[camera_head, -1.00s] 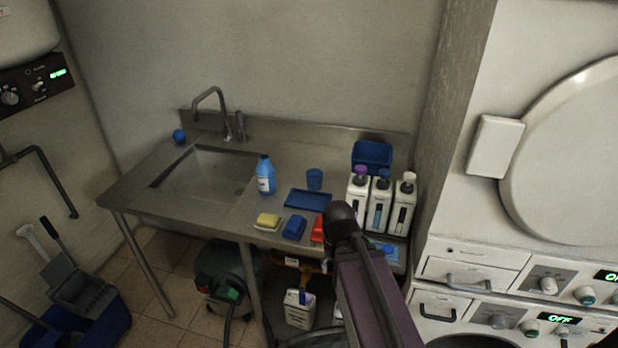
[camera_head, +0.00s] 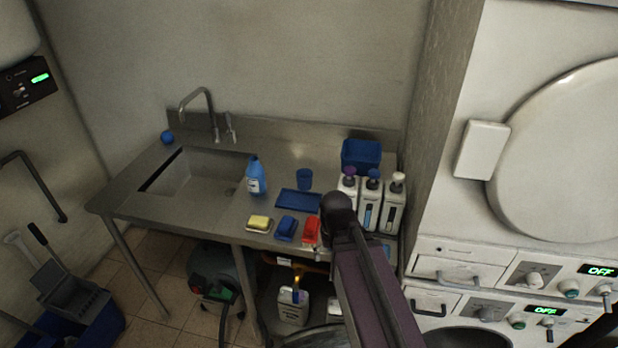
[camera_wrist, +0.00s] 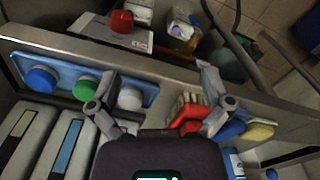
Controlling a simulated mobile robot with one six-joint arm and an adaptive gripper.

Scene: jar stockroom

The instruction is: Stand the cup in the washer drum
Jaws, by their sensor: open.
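A blue cup (camera_head: 304,179) stands upright on the steel counter, behind a flat blue tray, in the head view. I cannot make it out in the wrist view. The dark round opening of the lower machine (camera_head: 478,339), likely the washer, shows only its top at the bottom edge; the drum inside is hidden. My gripper (camera_wrist: 156,75) is open, with its two fingers apart and nothing between them, above the counter's front edge. In the head view my arm hides the gripper.
A blue bottle (camera_head: 256,176), the blue tray (camera_head: 299,200), a yellow sponge (camera_head: 259,222) and white dispenser bottles (camera_head: 369,206) crowd around the cup. A blue bin (camera_head: 361,155) stands behind the dispensers. The sink (camera_head: 192,178) is left. A large round door (camera_head: 560,150) is at right.

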